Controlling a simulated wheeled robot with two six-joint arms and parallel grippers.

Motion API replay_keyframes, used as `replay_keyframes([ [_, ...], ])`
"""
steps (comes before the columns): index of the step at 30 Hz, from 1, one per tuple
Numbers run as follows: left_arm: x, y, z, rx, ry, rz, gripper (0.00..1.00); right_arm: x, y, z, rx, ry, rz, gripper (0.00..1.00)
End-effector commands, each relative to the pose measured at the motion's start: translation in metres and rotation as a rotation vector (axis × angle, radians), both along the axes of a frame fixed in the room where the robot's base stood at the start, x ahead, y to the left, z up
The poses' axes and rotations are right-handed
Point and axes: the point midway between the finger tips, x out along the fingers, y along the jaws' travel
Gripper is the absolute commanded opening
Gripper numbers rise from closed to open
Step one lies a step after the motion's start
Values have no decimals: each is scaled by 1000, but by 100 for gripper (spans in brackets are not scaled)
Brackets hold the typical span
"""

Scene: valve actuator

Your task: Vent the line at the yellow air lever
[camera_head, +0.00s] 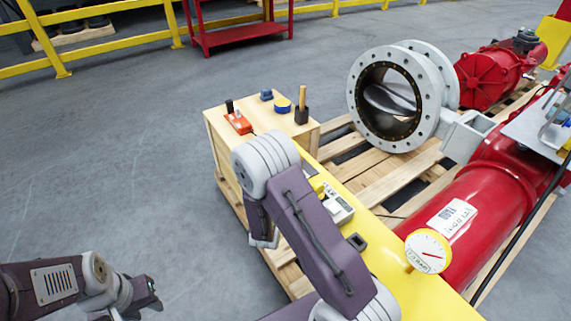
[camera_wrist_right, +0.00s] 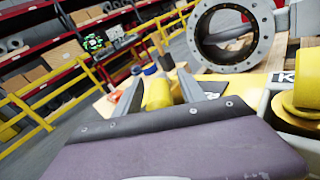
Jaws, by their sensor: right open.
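In the right wrist view my right gripper (camera_wrist_right: 160,92) is open, with its two grey fingers spread on either side of a yellow rounded piece (camera_wrist_right: 158,94). I cannot tell whether the fingers touch it, or whether it is the air lever. In the head view my right arm covers that spot, and no air lever shows clearly. The yellow panel (camera_head: 384,240) runs beside my right arm, with a grey-white device (camera_head: 338,206) on it. My left gripper (camera_head: 152,294) is at the lower left, away from the assembly, too small to judge its opening.
A white gauge (camera_head: 428,251) stands near the red cylinder (camera_head: 490,205). A grey flanged valve (camera_head: 392,100) rests on the wooden pallet (camera_head: 372,170). A wooden box (camera_head: 222,150) carries an orange tool (camera_head: 238,122) and other small items. The floor on the left is clear.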

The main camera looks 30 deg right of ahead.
Motion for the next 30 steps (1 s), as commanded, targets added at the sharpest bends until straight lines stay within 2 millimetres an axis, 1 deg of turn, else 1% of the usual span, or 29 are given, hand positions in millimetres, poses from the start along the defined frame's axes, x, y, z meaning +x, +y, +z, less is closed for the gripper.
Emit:
replay_keyframes([
  [8,0,0,2,0,0,0,36,-3,3,0,1,3,3,47],
  [11,0,0,6,0,0,0,36,-13,12,1,0,5,5,47],
  [18,0,0,16,0,0,0,36,-51,41,1,-2,4,7,47],
  [21,0,0,18,0,0,0,36,-62,49,1,-1,3,6,47],
  [25,0,0,19,0,0,0,36,-71,54,0,0,1,2,47],
  [30,0,0,19,0,0,0,36,-72,55,0,0,0,0,47],
])
